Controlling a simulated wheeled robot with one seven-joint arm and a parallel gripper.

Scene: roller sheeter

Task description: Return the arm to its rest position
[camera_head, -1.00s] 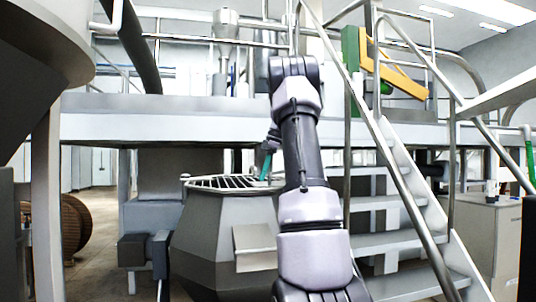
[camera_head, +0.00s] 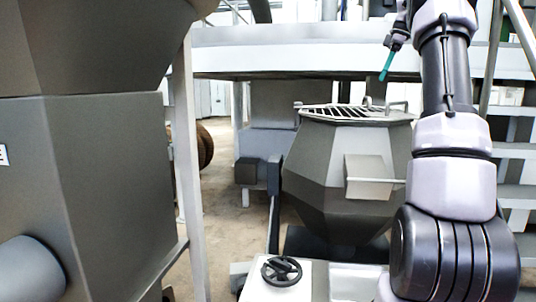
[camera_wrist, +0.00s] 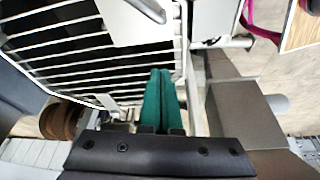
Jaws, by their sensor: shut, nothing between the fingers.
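My arm stands raised on the right side of the head view, bent near the top. My gripper (camera_head: 387,66) hangs from it with teal fingers pointing down and a little left. It is above the grated hopper and apart from it. In the wrist view my gripper (camera_wrist: 160,75) shows its two teal fingers side by side, shut with nothing between them. The grate (camera_wrist: 75,45) lies beyond the fingers in that view.
A grey faceted hopper (camera_head: 335,165) with a barred top (camera_head: 350,112) stands below my gripper. A large grey machine (camera_head: 110,180) fills the left. Stairs (camera_head: 517,200) rise behind my arm on the right. A black handwheel (camera_head: 282,270) is at the bottom.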

